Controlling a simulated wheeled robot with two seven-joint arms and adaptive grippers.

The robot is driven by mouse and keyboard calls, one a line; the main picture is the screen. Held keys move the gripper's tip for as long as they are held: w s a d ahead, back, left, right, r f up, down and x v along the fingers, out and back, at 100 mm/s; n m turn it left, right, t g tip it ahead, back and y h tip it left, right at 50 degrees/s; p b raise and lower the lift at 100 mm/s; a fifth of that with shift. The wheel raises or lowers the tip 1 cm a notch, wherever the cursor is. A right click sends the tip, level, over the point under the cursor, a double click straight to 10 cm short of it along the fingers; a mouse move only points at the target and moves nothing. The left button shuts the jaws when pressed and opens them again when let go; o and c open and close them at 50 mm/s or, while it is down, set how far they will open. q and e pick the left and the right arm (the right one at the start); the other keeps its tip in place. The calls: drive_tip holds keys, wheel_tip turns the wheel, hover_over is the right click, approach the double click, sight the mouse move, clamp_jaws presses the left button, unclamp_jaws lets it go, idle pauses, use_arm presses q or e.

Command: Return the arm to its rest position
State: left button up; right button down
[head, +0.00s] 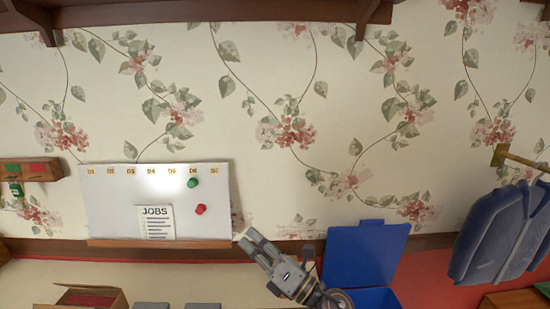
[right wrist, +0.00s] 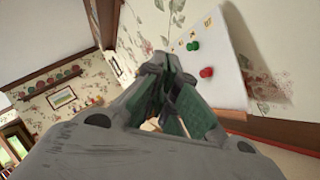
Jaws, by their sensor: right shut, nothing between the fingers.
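My right gripper (head: 244,238) is in the lower middle of the head view, raised near the lower right corner of a whiteboard (head: 120,200). Its fingers are closed together with nothing between them. In the right wrist view the gripper (right wrist: 155,68) fills the middle, its green-padded fingers meeting at the tips. The whiteboard also shows there (right wrist: 190,70), beyond the fingers. I cannot tell whether the gripper touches the board. My left gripper is not in view.
The board carries a green magnet (head: 193,182), a red magnet (head: 201,209) and a JOBS sheet (head: 155,222). A blue bin with a raised lid (head: 365,253) stands right of my arm. A blue jacket (head: 500,235) hangs at right. An open cardboard box (head: 118,300) is lower left.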

drive_tip(key=w+d+f+m+t+h, duration=0.1)
drive_tip(key=w+d+m+t+h, duration=0.1)
drive_tip(key=d+m+t+h, duration=0.35)
drive_tip(key=w+d+f+m+t+h, duration=0.25)
drive_tip(key=d+m+h, duration=0.35)
drive_tip(key=m, duration=0.5)
drive_tip(key=d+f+m+g+h, duration=0.4)
drive_tip(key=d+f+m+h, duration=0.2)
drive_tip(key=d+f+m, duration=0.25)
drive_tip(key=s+d+f+m+g+h, duration=0.2)
drive_tip(key=s+d+f+m+g, duration=0.5)
drive_tip(key=s+f, duration=0.4)
drive_tip(key=s+f+m+g+y, duration=0.25)
drive_tip(key=s+f+g, duration=0.45)
drive_tip(key=s, duration=0.6)
drive_tip(key=s+f+h, duration=0.1)
drive_tip(key=s+f, duration=0.2)
drive_tip(key=f, duration=3.2)
drive_tip(key=s+d+f+g, duration=0.1)
drive_tip(key=s+d+f, duration=0.1)
drive_tip(key=s+f, duration=0.7)
drive_tip(key=s+d+f, duration=0.2)
drive_tip(key=s+f, duration=0.7)
drive_tip(key=s, duration=0.3)
drive_tip(key=shift+s+d+f+g, duration=0.35)
drive_tip(key=shift+s+g, duration=0.05)
